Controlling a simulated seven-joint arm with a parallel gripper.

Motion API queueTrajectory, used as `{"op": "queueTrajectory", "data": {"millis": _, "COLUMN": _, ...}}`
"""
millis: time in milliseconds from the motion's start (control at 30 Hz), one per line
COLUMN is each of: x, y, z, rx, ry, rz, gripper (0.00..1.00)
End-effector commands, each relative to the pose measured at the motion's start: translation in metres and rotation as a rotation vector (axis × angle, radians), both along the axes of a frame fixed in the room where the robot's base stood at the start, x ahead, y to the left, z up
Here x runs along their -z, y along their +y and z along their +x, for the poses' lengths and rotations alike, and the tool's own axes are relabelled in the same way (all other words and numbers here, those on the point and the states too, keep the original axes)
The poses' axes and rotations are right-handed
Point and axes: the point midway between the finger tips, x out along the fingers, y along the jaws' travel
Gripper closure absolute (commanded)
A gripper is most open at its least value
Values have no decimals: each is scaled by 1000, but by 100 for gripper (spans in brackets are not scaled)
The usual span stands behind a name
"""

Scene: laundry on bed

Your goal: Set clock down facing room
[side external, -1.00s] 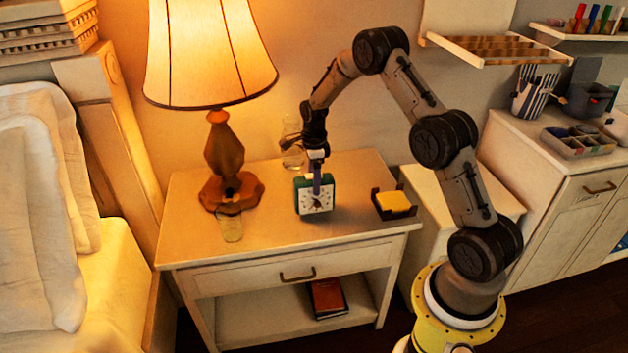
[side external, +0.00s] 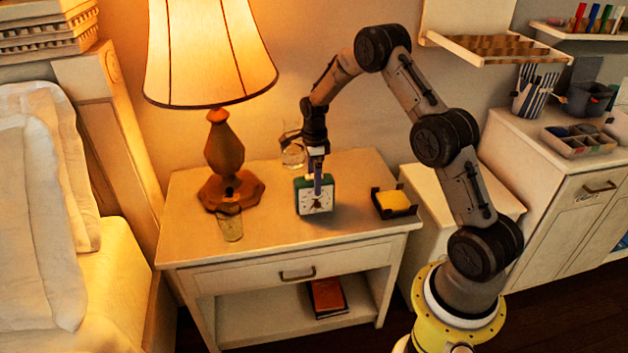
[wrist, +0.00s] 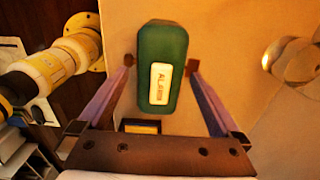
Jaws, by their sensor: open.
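The clock (side external: 316,201) is a small green box with a white dial. It stands upright on the nightstand top (side external: 270,230), with its dial toward the side camera. In the wrist view I see the green top of the clock (wrist: 162,50) with a pale label reading ALARM. My gripper (side external: 317,187) points down at the clock. In the wrist view my gripper (wrist: 161,65) is open, with one finger on each side of the clock and small gaps between fingertips and case.
A lit lamp (side external: 224,160) and a glass (side external: 230,225) stand to the left. A glass vessel (side external: 292,155) is behind the clock. A dark holder with yellow contents (side external: 394,202) sits to the right.

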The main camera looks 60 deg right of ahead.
Motion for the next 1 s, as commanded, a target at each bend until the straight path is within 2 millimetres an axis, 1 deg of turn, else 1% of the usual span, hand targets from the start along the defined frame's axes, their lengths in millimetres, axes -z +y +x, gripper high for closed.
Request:
{"op": "queueTrajectory", "data": {"millis": 33, "x": -9, "y": 0, "z": 1, "rx": 0, "ry": -4, "rz": -1, "gripper": 0}}
{"op": "queueTrajectory", "data": {"millis": 300, "x": -65, "y": -1, "z": 1, "rx": 0, "ry": -6, "rz": -3, "gripper": 0}}
{"op": "queueTrajectory", "data": {"millis": 400, "x": -83, "y": 0, "z": 1, "rx": 0, "ry": -5, "rz": -2, "gripper": 0}}
{"op": "queueTrajectory", "data": {"millis": 500, "x": -97, "y": 0, "z": 1, "rx": 0, "ry": -4, "rz": -2, "gripper": 0}}
{"op": "queueTrajectory", "data": {"millis": 667, "x": -110, "y": 0, "z": 0, "rx": -3, "ry": -1, "rz": -1, "gripper": 0}}
{"op": "queueTrajectory", "data": {"millis": 733, "x": -119, "y": 4, "z": -1, "rx": -29, "ry": -9, "rz": -4, "gripper": 0}}
{"op": "queueTrajectory", "data": {"millis": 767, "x": -124, "y": 7, "z": -3, "rx": -53, "ry": -14, "rz": -7, "gripper": 0}}
{"op": "queueTrajectory", "data": {"millis": 867, "x": -150, "y": 25, "z": -12, "rx": -191, "ry": -42, "rz": -22, "gripper": 0}}
{"op": "queueTrajectory", "data": {"millis": 900, "x": -165, "y": 35, "z": -18, "rx": -271, "ry": -58, "rz": -32, "gripper": 0}}
{"op": "queueTrajectory", "data": {"millis": 967, "x": -186, "y": 53, "z": -31, "rx": -409, "ry": -82, "rz": -50, "gripper": 0}}
{"op": "queueTrajectory", "data": {"millis": 1000, "x": -201, "y": 65, "z": -41, "rx": -508, "ry": -99, "rz": -65, "gripper": 0}}
